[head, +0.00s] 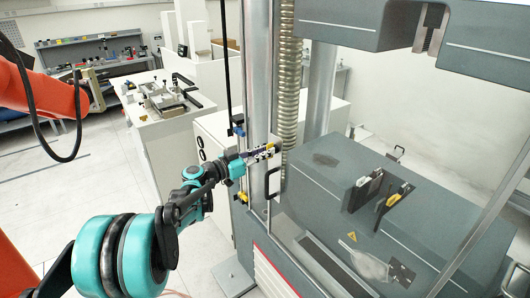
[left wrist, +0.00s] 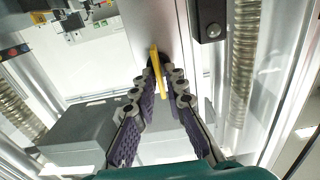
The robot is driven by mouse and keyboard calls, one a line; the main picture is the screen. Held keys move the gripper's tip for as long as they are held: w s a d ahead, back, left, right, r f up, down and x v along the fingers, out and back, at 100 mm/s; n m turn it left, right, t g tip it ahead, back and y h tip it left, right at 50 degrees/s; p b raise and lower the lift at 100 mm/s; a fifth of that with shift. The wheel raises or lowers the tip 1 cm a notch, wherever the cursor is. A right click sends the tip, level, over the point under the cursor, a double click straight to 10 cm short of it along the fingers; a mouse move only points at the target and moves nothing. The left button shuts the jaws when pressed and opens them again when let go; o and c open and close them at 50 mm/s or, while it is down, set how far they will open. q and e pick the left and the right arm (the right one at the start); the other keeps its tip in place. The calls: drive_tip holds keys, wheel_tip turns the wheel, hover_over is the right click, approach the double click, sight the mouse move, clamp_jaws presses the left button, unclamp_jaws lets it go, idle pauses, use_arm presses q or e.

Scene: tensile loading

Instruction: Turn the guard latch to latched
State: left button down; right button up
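The guard latch shows as a yellow lever (left wrist: 158,62) on a grey metal upright in the left wrist view. The lever points along the gap between the fingers of my left gripper (left wrist: 161,78). The fingers with purple pads stand apart, one on each side of it; firm contact cannot be made out. In the head view my left gripper (head: 266,153) reaches to the front upright of the testing machine (head: 400,225), and its fingers hide most of the latch. My right gripper is not in view.
A black door handle (head: 268,183) sits just below my left gripper. A ribbed hose (head: 288,90) runs down behind the upright. A white cabinet with fixtures (head: 165,105) stands to the left, and an orange arm (head: 40,90) is at the far left.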

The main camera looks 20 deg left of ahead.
use_arm(q)
drive_tip(key=shift+n, duration=0.3)
drive_tip(key=shift+w+a+f+n+b, duration=0.1)
drive_tip(key=shift+n+b, duration=0.25)
drive_tip(key=shift+n, duration=2.5)
drive_tip(key=shift+w+a+f+n+b, duration=0.1)
drive_tip(key=shift+n+b, duration=0.3)
drive_tip(key=shift+n, duration=2.5)
drive_tip(key=shift+f+n+b, duration=0.1)
drive_tip(key=shift+n+b, duration=0.25)
drive_tip(key=shift+n, duration=2.5)
drive_tip(key=c, duration=1.7)
unclamp_jaws()
